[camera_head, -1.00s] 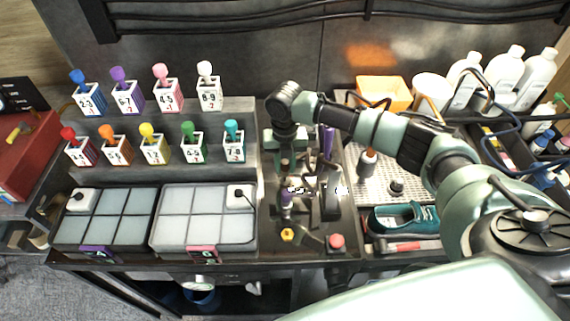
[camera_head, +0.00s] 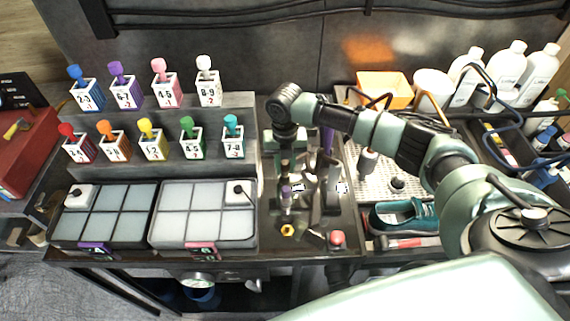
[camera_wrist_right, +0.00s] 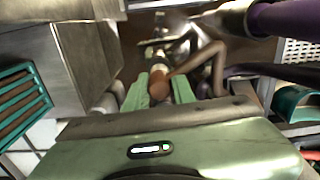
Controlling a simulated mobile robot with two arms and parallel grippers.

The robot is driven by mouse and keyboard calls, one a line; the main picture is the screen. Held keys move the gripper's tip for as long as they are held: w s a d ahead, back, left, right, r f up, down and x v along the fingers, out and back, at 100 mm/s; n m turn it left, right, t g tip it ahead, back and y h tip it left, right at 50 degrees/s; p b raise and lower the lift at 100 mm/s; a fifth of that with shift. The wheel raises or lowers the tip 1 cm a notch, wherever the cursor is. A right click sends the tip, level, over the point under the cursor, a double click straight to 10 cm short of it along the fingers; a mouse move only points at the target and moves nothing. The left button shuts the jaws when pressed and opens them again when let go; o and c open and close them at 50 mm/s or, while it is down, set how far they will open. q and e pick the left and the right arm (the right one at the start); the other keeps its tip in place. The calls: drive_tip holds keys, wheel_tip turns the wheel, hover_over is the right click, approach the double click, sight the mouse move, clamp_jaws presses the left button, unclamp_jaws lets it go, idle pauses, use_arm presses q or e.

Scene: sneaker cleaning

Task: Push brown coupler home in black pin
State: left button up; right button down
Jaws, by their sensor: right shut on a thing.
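The brown coupler (camera_wrist_right: 159,84) sits between the two green fingertips of my right gripper (camera_wrist_right: 159,92) in the right wrist view. The gripper is shut on it. In the head view my right gripper (camera_head: 285,150) points down over the dark fixture in the middle of the bench, and the coupler (camera_head: 284,167) shows as a small brown spot below it, above a purple part (camera_head: 286,191). I cannot pick out the black pin, or tell how deep the coupler sits. My left gripper is not in view.
A brown curved bar (camera_wrist_right: 217,68) stands close to the right of the fingers in the wrist view. A grey block (camera_wrist_right: 85,65) is at their left. Two panelled trays (camera_head: 205,243) fill the bench's left.

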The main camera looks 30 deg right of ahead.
sight(285, 162)
drive_tip(key=shift+f+b, duration=0.35)
drive_tip(key=shift+f, duration=0.4)
drive_tip(key=c, duration=1.1)
unclamp_jaws()
drive_tip(key=shift+r, duration=0.1)
wheel_tip(285, 162, up, 7)
drive_tip(key=shift+f+b, duration=0.15)
drive_tip(key=shift+b, duration=1.05)
drive_tip(key=shift+r, duration=0.5)
drive_tip(key=shift+f, duration=0.1)
